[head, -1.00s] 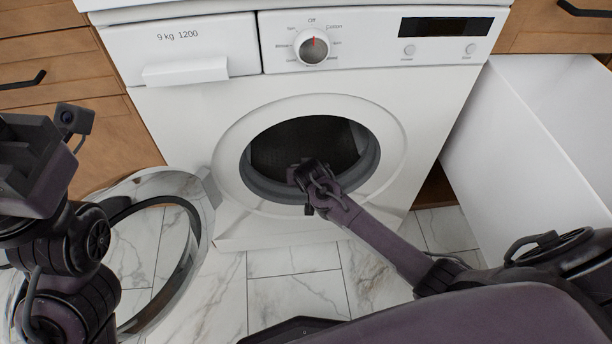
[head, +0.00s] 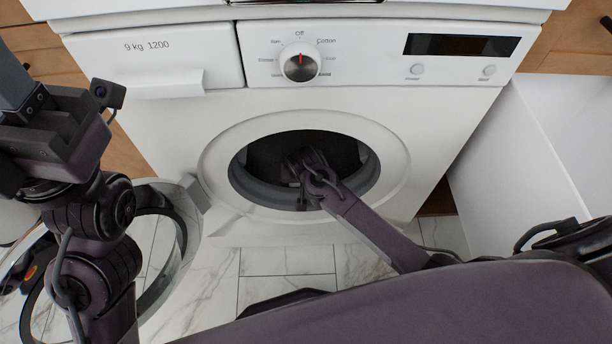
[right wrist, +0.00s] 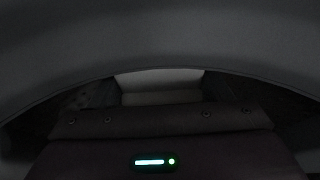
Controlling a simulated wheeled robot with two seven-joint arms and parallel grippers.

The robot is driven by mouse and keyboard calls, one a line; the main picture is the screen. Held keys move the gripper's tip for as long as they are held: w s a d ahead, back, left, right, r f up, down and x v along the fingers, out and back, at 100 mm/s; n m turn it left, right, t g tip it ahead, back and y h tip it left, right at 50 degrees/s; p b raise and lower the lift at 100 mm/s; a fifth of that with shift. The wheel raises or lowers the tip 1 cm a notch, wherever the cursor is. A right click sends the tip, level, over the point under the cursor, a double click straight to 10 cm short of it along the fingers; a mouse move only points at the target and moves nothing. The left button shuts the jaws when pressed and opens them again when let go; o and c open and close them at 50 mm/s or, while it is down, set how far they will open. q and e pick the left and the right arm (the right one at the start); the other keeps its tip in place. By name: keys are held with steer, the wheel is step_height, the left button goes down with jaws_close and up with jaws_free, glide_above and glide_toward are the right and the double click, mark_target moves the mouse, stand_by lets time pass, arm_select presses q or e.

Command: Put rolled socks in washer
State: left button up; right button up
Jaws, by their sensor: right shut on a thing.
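The white washer (head: 330,105) stands in front of me with its round door (head: 165,290) swung open to the left. My right gripper (head: 292,166) is inside the dark drum opening (head: 262,165), at its lower middle. In the right wrist view a pale grey shape, which appears to be the rolled socks (right wrist: 160,82), shows beyond the gripper body in dim light. The right gripper is shut on it; its outline is mostly hidden. My left gripper (head: 40,120) is raised at the left, away from the drum; its fingers cannot be made out clearly.
The drum rim (head: 262,199) surrounds my right gripper closely. The open door lies beneath my left arm. A white panel (head: 500,165) stands right of the washer, and wooden cabinets (head: 40,55) flank it. Marble floor (head: 285,262) shows in front.

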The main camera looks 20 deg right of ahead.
steer(key=shift+f, duration=0.1)
steer(key=shift+f, duration=0.1)
steer(key=o, duration=1)
steer(key=shift+o, duration=0.2)
steer(key=shift+p+v, duration=2.3)
steer(key=shift+v, duration=1.65)
steer(key=shift+w, duration=0.15)
